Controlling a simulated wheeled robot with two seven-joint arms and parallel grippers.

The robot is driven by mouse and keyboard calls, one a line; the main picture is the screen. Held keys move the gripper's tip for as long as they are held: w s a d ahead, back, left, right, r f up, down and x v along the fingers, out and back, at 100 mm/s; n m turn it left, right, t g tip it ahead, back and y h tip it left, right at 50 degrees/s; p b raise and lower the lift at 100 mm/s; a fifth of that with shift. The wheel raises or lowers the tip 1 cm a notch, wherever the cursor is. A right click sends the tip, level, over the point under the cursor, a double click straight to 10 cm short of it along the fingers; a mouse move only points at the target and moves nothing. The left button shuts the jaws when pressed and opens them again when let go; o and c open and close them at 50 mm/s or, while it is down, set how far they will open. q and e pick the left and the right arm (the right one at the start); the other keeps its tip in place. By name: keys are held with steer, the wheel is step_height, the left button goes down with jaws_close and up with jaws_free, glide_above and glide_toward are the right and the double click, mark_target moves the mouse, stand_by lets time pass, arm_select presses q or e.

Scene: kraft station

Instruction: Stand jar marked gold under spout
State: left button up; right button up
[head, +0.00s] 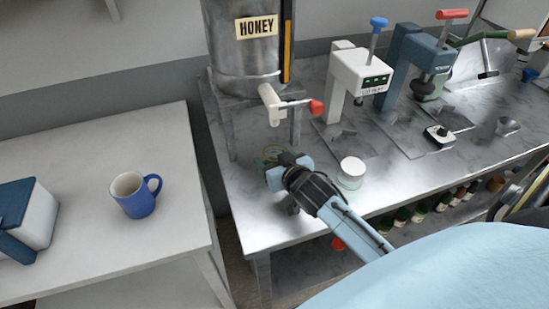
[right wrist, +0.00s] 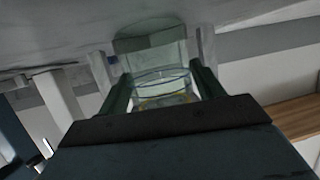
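A clear glass jar with a gold band (right wrist: 165,101) sits between the two fingers of my right gripper (right wrist: 162,88) in the right wrist view. The fingers flank it closely and appear to touch its sides. In the head view my right gripper (head: 274,168) is low over the metal bench, in front of the honey tank (head: 245,60). The jar's yellowish rim (head: 270,153) shows just past the fingers; the rest is hidden. The tank's pale spout (head: 268,98), with a red-tipped handle (head: 317,107), is above and slightly behind the jar. My left gripper is not in view.
A clear jar with a white top (head: 351,170) stands right of my gripper. White (head: 362,72) and blue (head: 410,62) presses stand farther right. A blue mug (head: 137,194) is on the separate white table (head: 100,255). Bottles line a shelf below the bench front.

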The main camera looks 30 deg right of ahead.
steer(key=shift+o, duration=1.1)
steer(key=shift+r, duration=0.2)
steer(key=v, duration=1.2)
steer(key=shift+p, duration=0.35)
